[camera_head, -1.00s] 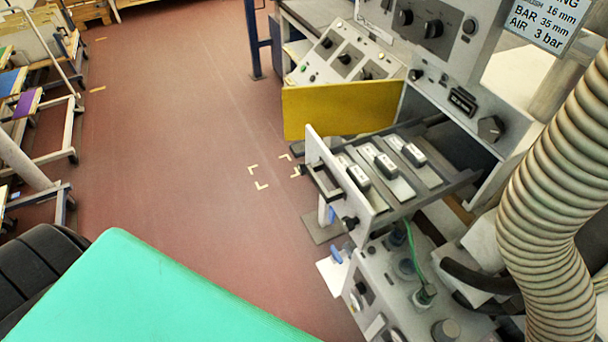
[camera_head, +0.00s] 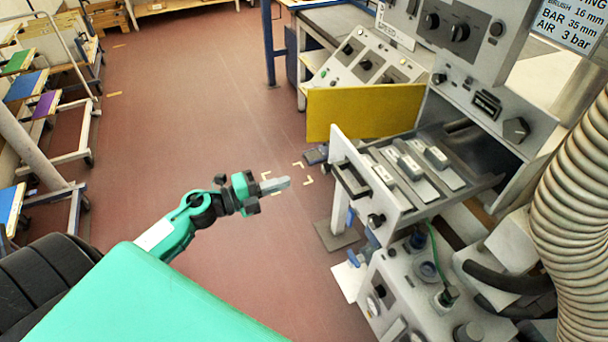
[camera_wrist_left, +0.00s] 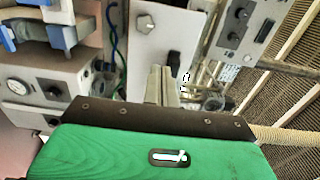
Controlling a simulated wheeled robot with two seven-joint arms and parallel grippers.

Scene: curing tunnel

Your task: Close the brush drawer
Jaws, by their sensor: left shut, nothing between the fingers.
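The brush drawer (camera_head: 447,201) stands pulled out of the grey machine, with several brushes lying in its tray. Its front panel (camera_head: 364,190) faces left and carries a dark handle (camera_head: 350,180). My left gripper (camera_head: 286,183) is shut and empty, in the air to the left of the drawer front and apart from it. My right gripper is not in view.
A yellow panel (camera_head: 365,112) stands open behind the drawer. A control box with a green cable (camera_head: 436,245) sits below it. A large ribbed hose (camera_head: 575,200) hangs at the right. The red floor at left centre is clear.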

